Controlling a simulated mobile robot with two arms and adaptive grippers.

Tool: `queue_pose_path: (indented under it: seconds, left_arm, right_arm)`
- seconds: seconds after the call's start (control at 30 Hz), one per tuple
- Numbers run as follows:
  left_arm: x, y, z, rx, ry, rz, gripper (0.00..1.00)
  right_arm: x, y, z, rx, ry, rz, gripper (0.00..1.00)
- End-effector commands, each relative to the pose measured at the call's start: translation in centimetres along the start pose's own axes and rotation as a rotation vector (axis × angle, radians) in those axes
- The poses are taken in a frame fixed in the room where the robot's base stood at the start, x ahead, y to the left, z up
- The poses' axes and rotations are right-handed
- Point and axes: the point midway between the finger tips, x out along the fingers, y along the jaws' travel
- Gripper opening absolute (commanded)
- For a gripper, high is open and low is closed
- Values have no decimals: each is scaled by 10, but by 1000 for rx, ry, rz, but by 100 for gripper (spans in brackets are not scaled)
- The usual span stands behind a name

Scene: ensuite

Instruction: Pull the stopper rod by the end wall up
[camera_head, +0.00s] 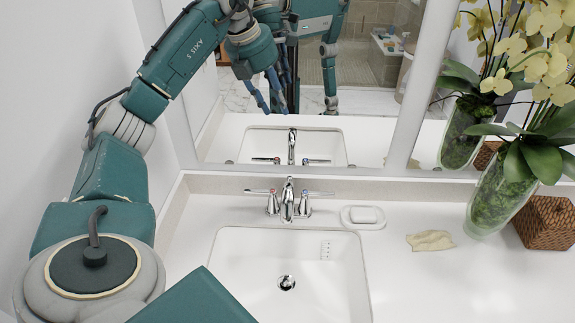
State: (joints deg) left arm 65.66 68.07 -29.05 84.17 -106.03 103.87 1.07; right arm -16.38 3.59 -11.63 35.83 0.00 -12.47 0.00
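A chrome faucet (288,206) with two lever handles stands behind the white basin (225,262). I cannot clearly tell a stopper rod apart from the spout; the faucet's back shows in the mirror (291,147). The round drain (286,283) is in the basin floor. My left arm rises from the left side, and my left gripper (272,108) is high above and behind the faucet in the picture, over the mirror. Its blue fingers point down and look spread apart and empty, apart from the faucet. My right gripper is not seen directly.
A soap dish (363,217) sits right of the faucet, then a crumpled beige cloth (430,240). A glass vase with yellow orchids (497,195) and a brown woven box (547,222) stand at the right. The large mirror (350,110) and left wall bound the counter.

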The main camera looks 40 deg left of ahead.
Motion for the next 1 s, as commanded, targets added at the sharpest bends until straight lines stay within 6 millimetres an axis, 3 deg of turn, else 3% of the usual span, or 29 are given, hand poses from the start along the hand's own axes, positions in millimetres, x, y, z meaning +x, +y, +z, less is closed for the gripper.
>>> queue_pose_path:
  seconds: [0.03, 0.33, 0.63, 0.8, 1.0]
  left_arm:
    - [14, 0, -6, 1, -1, 0, 33]
    - [63, 0, -26, 1, -1, -1, 33]
    - [143, 0, -59, 1, -1, -1, 33]
    - [160, 0, -66, 1, -2, -1, 33]
    - [171, -1, -66, 1, 1, -2, 33]
  right_arm:
    - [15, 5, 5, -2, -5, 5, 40]
    - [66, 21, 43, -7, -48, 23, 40]
    - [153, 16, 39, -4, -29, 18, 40]
    - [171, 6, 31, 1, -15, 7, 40]
    - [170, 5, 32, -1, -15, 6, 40]
